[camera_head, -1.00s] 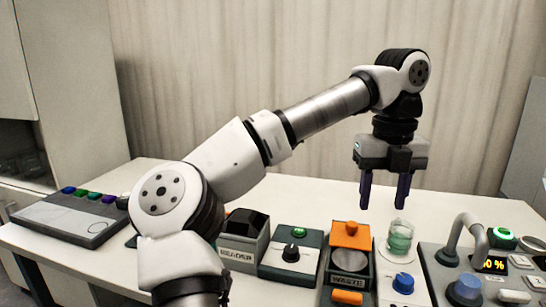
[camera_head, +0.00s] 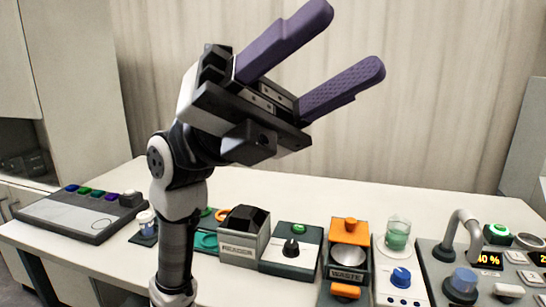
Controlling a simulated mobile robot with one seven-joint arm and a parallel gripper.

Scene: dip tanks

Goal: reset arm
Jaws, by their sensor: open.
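My gripper (camera_head: 358,52) is raised high above the table, close to the camera. Its two purple fingers are spread apart and point up and to the right, with nothing between them. My arm is folded up, rising at the left of centre in front of the table. The gripper touches nothing on the table.
On the white table (camera_head: 390,197) stand a panel with coloured buttons (camera_head: 75,222), a box marked READER (camera_head: 240,240), a green-buttoned unit (camera_head: 290,262), a WASTE unit (camera_head: 347,257), a glass of green liquid (camera_head: 397,236) and a tap console (camera_head: 490,275). The air above the right side is free.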

